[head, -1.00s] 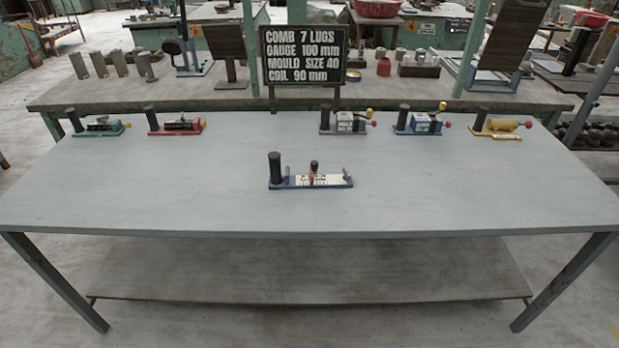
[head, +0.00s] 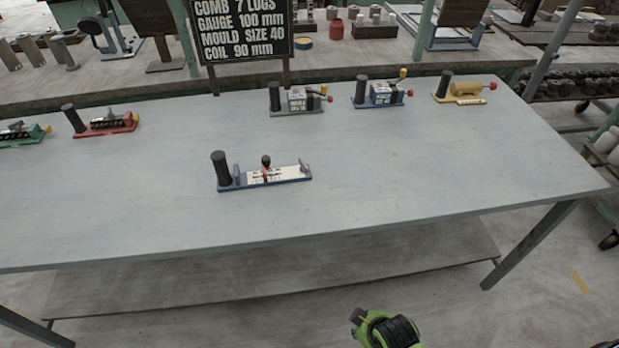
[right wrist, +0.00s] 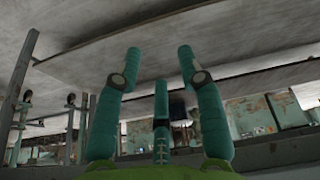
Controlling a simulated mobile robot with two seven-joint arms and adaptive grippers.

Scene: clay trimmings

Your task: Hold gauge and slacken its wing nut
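The gauge (head: 290,177) stands on the front middle of the grey table in the head view. It has a blue base, a white scale strip and a black upright handle (head: 221,168) at its left end. A small dark-topped, reddish part (head: 266,166), seemingly the wing nut, stands mid-strip; its wings are too small to make out. My right gripper (right wrist: 160,62) is open and empty in the right wrist view, below a grey board. Green and black parts of my right arm show at the bottom of the head view, well short of the gauge. My left gripper is not in view.
Along the table's (head: 400,190) back stand a green tool (head: 35,136), a red tool (head: 105,126), a grey tool (head: 298,105), a blue tool (head: 380,97) and a yellow tool (head: 465,93). A black sign (head: 243,30) stands behind them. The table is clear around the gauge.

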